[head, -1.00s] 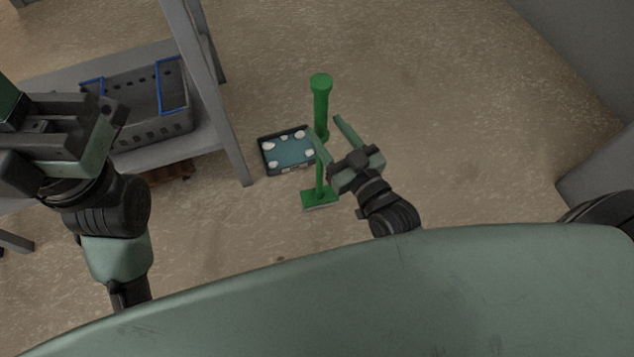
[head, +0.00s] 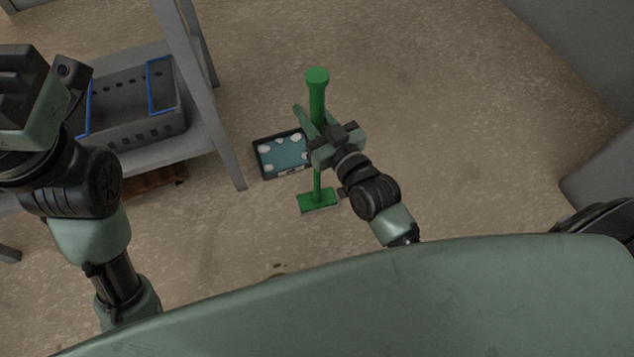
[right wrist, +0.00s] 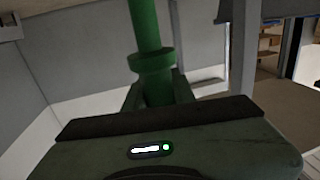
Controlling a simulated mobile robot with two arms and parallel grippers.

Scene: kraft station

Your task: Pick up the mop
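The green mop (head: 317,100) stands upright on the floor, its flat foot (head: 318,201) at the bottom and a thicker grip with a round cap on top. My right gripper (head: 311,117) is at the upper part of the handle. In the right wrist view the handle (right wrist: 147,25) and its collar stand between the two fingers (right wrist: 157,90). The fingers lie close on both sides; whether they press on it cannot be made out. My left gripper (head: 25,95) is at the left edge, partly cut off, away from the mop; its fingertips are not clear.
A dark tray with a teal inside and white pieces (head: 283,154) lies on the floor just left of the mop. A grey shelf (head: 206,110) holds a grey crate with blue handles (head: 135,115) at left. Floor to the right is clear; grey blocks stand at the right edge.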

